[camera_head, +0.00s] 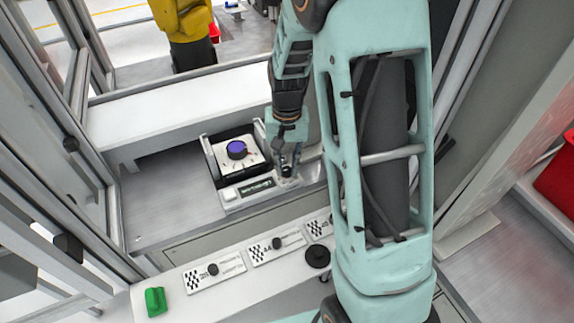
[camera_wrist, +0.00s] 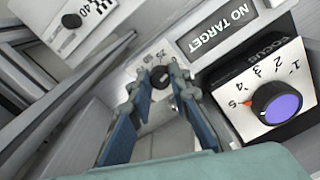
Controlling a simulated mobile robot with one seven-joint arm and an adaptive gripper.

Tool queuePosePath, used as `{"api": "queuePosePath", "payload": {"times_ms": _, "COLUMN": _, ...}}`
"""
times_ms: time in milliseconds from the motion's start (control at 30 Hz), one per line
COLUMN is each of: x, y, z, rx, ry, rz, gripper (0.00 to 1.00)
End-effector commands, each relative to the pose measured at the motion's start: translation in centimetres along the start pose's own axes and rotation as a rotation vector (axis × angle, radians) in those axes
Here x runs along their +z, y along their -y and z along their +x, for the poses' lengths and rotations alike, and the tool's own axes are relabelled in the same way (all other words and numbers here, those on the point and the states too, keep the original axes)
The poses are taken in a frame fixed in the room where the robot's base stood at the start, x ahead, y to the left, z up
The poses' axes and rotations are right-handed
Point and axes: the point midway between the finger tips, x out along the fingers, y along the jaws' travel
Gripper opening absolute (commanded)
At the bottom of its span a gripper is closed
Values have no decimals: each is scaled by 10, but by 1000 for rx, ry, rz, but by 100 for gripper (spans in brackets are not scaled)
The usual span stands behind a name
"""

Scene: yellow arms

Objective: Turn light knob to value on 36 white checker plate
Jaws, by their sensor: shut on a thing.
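A small black knob (camera_wrist: 160,77) sits on a pale plate with a printed scale in the wrist view; 75, 50 and 25 seem readable around it. My gripper (camera_wrist: 159,73) is shut on this knob, with one finger on each side of it. In the head view my gripper (camera_head: 289,165) reaches down to the right end of the device beside the purple-topped focus dial (camera_head: 237,149). The knob is mostly hidden there by the fingers. The exact setting of the knob cannot be read.
The focus dial also shows in the wrist view (camera_wrist: 276,103), beside a NO TARGET display (camera_wrist: 217,27). Checker-marked plates with black knobs (camera_head: 213,269) line the front panel. A green block (camera_head: 155,301) lies at the front left. A metal frame stands on the left.

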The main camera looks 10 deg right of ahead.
Motion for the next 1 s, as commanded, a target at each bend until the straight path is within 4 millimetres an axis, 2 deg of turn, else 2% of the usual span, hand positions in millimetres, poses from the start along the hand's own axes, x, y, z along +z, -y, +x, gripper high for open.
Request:
{"api": "queuePosePath", "payload": {"times_ms": 267, "x": 0, "y": 0, "z": 1, "rx": -1, "ry": -1, "rz": -111, "gripper": 0}}
{"api": "queuePosePath", "payload": {"times_ms": 700, "x": 0, "y": -1, "z": 0, "rx": 0, "ry": 0, "rz": -454, "gripper": 0}}
{"api": "queuePosePath", "payload": {"times_ms": 1000, "x": -1, "y": -1, "z": 0, "rx": 0, "ry": -1, "rz": -622, "gripper": 0}}
